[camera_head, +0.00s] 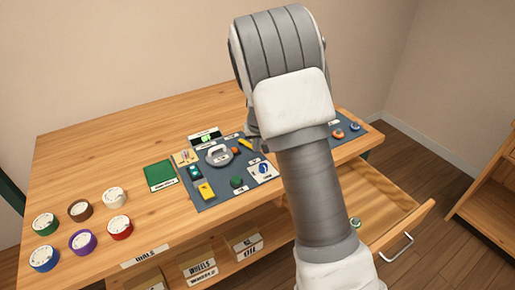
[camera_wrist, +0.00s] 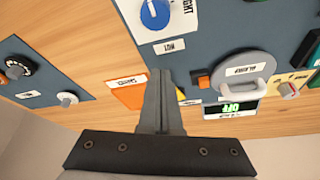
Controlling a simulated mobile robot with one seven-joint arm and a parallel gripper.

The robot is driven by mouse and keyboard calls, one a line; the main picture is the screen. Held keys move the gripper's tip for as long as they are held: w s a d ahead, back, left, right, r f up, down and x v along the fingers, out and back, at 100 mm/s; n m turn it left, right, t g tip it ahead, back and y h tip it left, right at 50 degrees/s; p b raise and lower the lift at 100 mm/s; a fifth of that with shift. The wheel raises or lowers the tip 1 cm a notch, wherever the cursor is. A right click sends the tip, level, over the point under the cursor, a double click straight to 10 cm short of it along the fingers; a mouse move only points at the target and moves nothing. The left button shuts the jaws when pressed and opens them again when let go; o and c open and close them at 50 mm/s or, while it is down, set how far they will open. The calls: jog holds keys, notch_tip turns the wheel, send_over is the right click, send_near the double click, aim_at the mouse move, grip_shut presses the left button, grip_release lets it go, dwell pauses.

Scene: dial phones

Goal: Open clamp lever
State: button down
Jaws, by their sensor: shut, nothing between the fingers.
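The clamp is a round grey base with a pale looped lever; it sits on the blue-grey panel in the head view (camera_head: 219,155). In the wrist view the clamp's grey disc (camera_wrist: 243,66) is right of my gripper, with its white lever loop (camera_wrist: 232,109) hanging toward the lit display. My gripper (camera_wrist: 162,75) is shut and empty, its fingers together left of the clamp and apart from it in the picture. How high the fingertips are above the panel is unclear. In the head view my arm hides the gripper.
The panel (camera_head: 205,198) carries a green-lit display (camera_wrist: 236,107), an orange block (camera_wrist: 203,80) beside the clamp, a blue knob (camera_wrist: 154,14) and other controls. Several coloured dials (camera_head: 82,241) stand at the table's left. A drawer (camera_head: 395,222) is open at right.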

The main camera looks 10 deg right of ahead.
jog(key=shift+w+d+f+n+b, duration=0.15)
jog(key=shift+w+d+n+b, duration=0.35)
jog(key=shift+b, duration=0.3)
jog(key=shift+w+d+r, duration=0.15)
jog(key=shift+w+r, duration=0.05)
jog(key=shift+r, duration=0.05)
jog(key=shift+w, duration=0.1)
jog(key=shift+r, duration=0.1)
